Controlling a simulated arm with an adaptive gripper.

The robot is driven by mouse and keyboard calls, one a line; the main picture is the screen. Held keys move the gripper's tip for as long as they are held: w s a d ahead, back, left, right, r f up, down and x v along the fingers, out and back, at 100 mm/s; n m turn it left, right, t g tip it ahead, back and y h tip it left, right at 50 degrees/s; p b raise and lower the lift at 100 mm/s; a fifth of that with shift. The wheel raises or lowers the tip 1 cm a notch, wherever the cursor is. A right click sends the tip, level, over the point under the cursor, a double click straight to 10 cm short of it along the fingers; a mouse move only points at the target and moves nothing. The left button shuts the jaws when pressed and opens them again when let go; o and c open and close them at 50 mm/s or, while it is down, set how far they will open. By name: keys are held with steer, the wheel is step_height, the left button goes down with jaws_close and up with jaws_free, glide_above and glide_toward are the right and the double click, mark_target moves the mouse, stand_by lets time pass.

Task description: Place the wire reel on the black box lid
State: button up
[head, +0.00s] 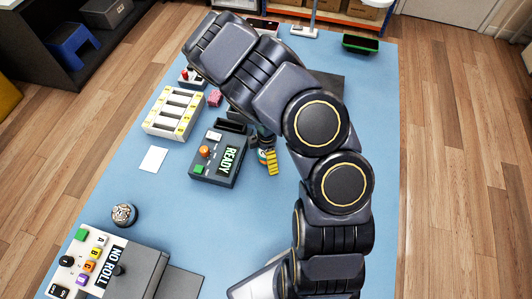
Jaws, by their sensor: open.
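My arm crosses the middle of the head view and bends toward the upper left. I cannot clearly identify the wire reel.
The READY box (212,170) stands left of my arm. A cream slotted rack (172,112), a white card (153,159), a round dark object (124,215) and the NO ROLL box (135,262) are farther left. The right table strip is clear.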

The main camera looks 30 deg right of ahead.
steer(key=c, duration=1.2)
steer(key=shift+c, duration=0.2)
steer(key=shift+r, duration=0.15)
step_height(320, 180, up, 28)
